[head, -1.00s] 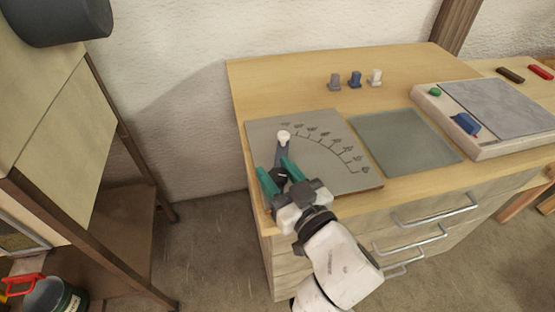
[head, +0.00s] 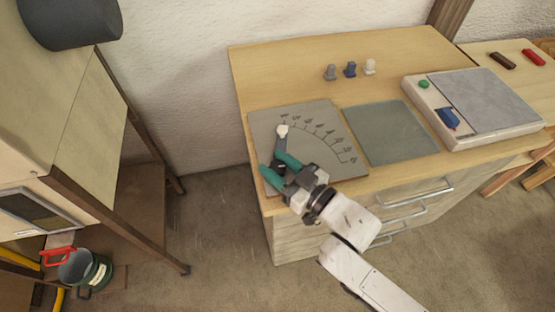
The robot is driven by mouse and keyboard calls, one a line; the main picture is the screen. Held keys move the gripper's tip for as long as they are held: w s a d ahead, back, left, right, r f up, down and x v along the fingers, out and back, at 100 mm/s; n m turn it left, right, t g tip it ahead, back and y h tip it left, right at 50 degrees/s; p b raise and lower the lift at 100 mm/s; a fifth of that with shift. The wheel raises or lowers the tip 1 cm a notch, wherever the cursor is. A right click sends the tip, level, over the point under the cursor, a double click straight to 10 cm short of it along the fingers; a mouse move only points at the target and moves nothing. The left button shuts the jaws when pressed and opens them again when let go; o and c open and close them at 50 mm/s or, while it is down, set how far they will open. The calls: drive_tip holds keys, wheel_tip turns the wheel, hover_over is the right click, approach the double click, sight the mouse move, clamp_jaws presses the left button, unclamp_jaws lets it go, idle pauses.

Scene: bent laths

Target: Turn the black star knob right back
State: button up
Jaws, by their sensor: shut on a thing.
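The black star knob (head: 279,166) sits at the lower left of a grey board (head: 325,173) with a curved, marked scale. A grey arm with a white tip (head: 283,131) reaches from beside the knob to the scale's left end. My gripper (head: 272,163) has teal fingers, one on each side of the knob, and is shut on it. The fingers hide much of the knob, so its points cannot be made out.
A grey-green mat (head: 390,132) lies right of the board. Several small pegs (head: 350,70) stand behind. A tray with a blue block (head: 448,117) and a green piece (head: 424,84) is at the right. Drawer handles (head: 420,190) stick out below.

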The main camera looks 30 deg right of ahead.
drive_tip(key=shift+f, duration=0.1)
idle(0.3)
drive_tip(key=o, duration=0.9)
drive_tip(key=shift+o, duration=0.2)
drive_tip(key=b+v, duration=0.1)
drive_tip(key=v, duration=0.9)
drive_tip(key=shift+s+b, duration=0.3)
drive_tip(key=shift+s, duration=0.05)
drive_tip(key=shift+s+d, duration=0.1)
